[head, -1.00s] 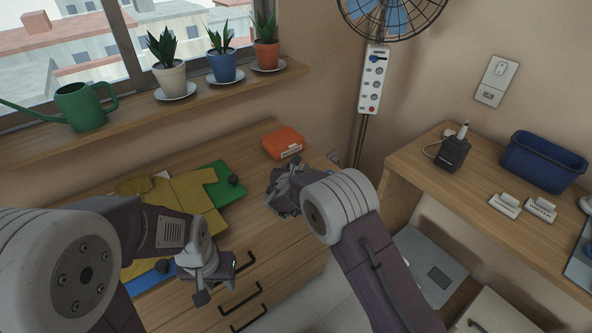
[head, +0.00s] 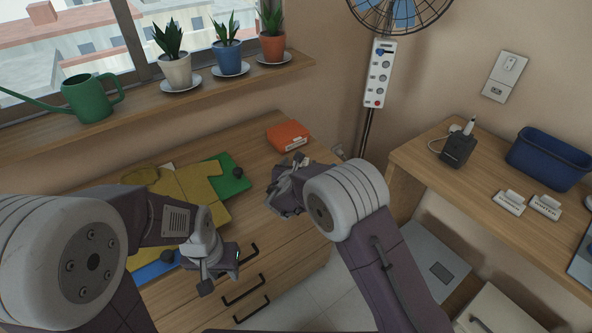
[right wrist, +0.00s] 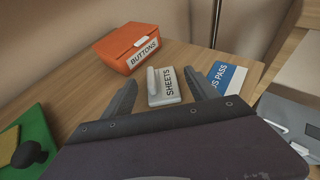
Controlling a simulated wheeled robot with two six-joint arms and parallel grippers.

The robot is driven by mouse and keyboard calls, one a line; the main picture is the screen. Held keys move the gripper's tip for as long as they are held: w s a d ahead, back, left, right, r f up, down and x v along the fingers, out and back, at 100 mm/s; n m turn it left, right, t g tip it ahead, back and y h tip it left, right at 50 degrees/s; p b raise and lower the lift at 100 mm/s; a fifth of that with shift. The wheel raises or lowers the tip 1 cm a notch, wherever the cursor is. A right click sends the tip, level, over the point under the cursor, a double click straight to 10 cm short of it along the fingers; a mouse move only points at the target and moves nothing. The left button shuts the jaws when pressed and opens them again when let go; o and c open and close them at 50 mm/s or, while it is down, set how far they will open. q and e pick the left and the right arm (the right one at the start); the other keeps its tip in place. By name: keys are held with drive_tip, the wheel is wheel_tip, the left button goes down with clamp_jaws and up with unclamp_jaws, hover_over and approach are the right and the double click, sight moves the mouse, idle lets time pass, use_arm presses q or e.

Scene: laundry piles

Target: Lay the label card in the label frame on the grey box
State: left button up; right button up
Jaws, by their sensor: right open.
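A white label card (right wrist: 170,91) reading SHEETS, with a raised grip, lies on the wooden dresser top in the right wrist view. My right gripper (right wrist: 160,98) is open, its fingers on either side of the card, with no visible contact. In the head view my right gripper (head: 284,190) is over the dresser's right end and hides the card. The grey box (head: 432,258) stands low at the right, with a dark rectangle (head: 441,271) on top that looks like the label frame. My left gripper (head: 218,270) is by the dresser's front edge; its finger opening is unclear.
An orange BUTTONS box (right wrist: 126,47) and a blue-and-white pass card (right wrist: 225,78) lie near the label card. Folded yellow clothing (head: 190,188) and a green piece (head: 233,180) lie left. Two more white cards (head: 509,201) sit on the right desk (head: 430,165).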

drive_tip(key=v, duration=0.8)
drive_tip(key=shift+s+r+p, duration=0.1)
drive_tip(key=shift+s+p, duration=0.2)
drive_tip(key=shift+p, duration=0.05)
drive_tip(key=d+m, duration=0.1)
drive_tip(key=d, duration=0.1)
drive_tip(key=d+m+g+h, duration=0.1)
drive_tip(key=s+d+f+m+h, duration=0.1)
drive_tip(key=d, duration=0.1)
drive_tip(key=shift+d+g, duration=0.3)
drive_tip(key=s+d+f+m+g+h, duration=0.1)
drive_tip(key=s+d+f+m+g, duration=0.15)
drive_tip(key=s+d+m, duration=0.35)
drive_tip(key=s+d+f+m+g+h, duration=0.1)
drive_tip(key=s+d+f+m+g, duration=0.1)
drive_tip(key=s+d+m+g, duration=0.45)
drive_tip(key=s+d+f+m+g+y, duration=0.1)
drive_tip(key=s+m+y, duration=0.4)
drive_tip(key=s+m, duration=0.6)
drive_tip(key=f+m, duration=0.1)
drive_tip(key=m, duration=0.5)
drive_tip(key=shift+d+g+y, duration=0.2)
drive_tip(key=shift+g+y, duration=0.1)
drive_tip(key=shift+s+a+m+y, duration=0.2)
drive_tip(key=shift+m+y, duration=0.1)
drive_tip(key=shift+m, duration=0.75)
